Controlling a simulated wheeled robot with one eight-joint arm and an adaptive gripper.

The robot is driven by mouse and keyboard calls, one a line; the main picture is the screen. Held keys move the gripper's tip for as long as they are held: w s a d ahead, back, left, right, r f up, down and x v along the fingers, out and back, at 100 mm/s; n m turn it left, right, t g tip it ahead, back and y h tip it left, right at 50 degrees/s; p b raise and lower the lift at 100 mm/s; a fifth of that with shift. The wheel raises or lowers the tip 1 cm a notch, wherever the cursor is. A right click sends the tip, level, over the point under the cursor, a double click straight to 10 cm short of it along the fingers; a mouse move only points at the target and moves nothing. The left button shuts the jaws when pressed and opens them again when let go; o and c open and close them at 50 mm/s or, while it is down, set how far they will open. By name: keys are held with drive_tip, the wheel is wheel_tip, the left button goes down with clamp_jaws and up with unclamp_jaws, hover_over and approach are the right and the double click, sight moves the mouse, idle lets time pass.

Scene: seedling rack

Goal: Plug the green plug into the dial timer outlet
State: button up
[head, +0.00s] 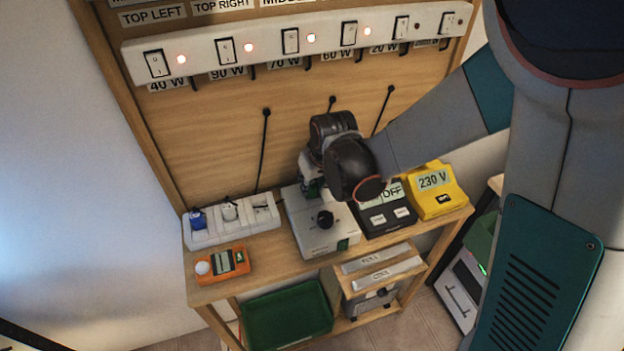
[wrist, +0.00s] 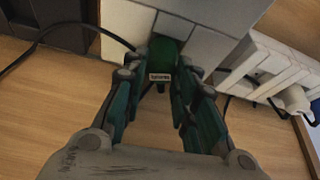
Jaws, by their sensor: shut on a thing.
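The green plug (wrist: 162,52), with a small pale label, is between the fingers of my gripper (wrist: 160,82) in the wrist view, and the fingers are shut on it. In the head view, my gripper (head: 311,185) is at the back of the dial timer (head: 308,231), a light grey box with a black knob. In the wrist view, the plug is up against the timer's grey casing (wrist: 205,17). The outlet is hidden, and I cannot tell whether the plug's pins are in it.
A white power strip (head: 240,232) with blue and white plugs stands left of the timer. An orange meter (head: 222,264) lies in front of it. A black OFF box (head: 386,222) and a yellow 230 V meter (head: 433,204) stand right. Black cords hang behind.

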drive_tip(key=shift+f, duration=0.15)
drive_tip(key=o, duration=1.2)
drive_tip(key=shift+c, duration=0.2)
drive_tip(key=v, duration=0.7)
drive_tip(key=shift+s+r, duration=0.2)
drive_tip(key=s+d+r+m+t+b, duration=0.1)
drive_tip(key=s+d+r+m+b, duration=0.1)
drive_tip(key=s+d, duration=0.5)
drive_tip(key=s+d+r+m+t+h+b, duration=0.1)
drive_tip(key=s+d+r+m+t+b, duration=0.1)
drive_tip(key=s+d, duration=0.6)
drive_tip(key=s+r+b, duration=0.1)
drive_tip(key=s, duration=0.1)
drive_tip(key=shift+s+d+h, duration=0.15)
drive_tip(key=shift+s+h, duration=0.15)
